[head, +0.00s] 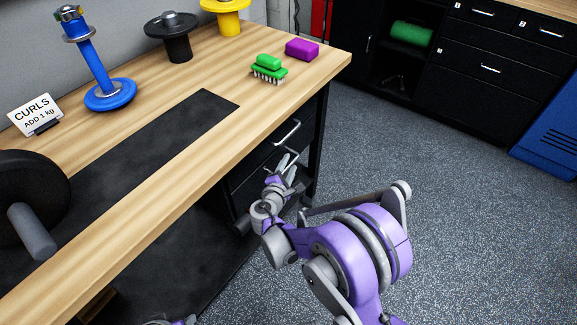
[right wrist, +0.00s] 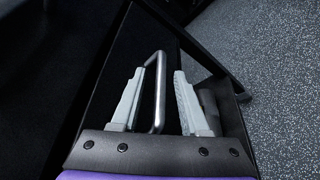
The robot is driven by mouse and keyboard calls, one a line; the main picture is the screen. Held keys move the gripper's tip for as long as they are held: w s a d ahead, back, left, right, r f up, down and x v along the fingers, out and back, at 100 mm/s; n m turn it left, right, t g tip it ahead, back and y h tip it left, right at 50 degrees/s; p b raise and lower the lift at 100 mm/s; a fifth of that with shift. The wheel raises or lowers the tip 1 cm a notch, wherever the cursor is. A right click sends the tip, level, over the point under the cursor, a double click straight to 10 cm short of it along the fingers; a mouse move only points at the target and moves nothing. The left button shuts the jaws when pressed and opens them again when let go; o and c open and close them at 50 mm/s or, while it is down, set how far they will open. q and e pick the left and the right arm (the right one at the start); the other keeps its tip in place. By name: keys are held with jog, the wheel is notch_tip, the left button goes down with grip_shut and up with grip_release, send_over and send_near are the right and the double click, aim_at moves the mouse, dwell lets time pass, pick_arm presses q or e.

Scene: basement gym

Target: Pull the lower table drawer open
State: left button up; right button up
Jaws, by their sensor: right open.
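The wooden-topped table (head: 215,120) has black drawers under its right end. The upper drawer's metal bar handle (head: 287,133) shows above my right gripper (head: 287,166). My right gripper is open, in front of the lower drawer, and hides most of it in the head view. Whether the lower drawer is fully shut is hard to tell.
On the tabletop are a green brush (head: 268,70), a purple block (head: 302,49), a blue stand (head: 110,94), a CURLS sign (head: 35,115) and weights. A table leg (head: 319,140) stands right of the drawers. The speckled floor (head: 450,220) to the right is clear.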

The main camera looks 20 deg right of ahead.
grip_shut()
dwell(1.4)
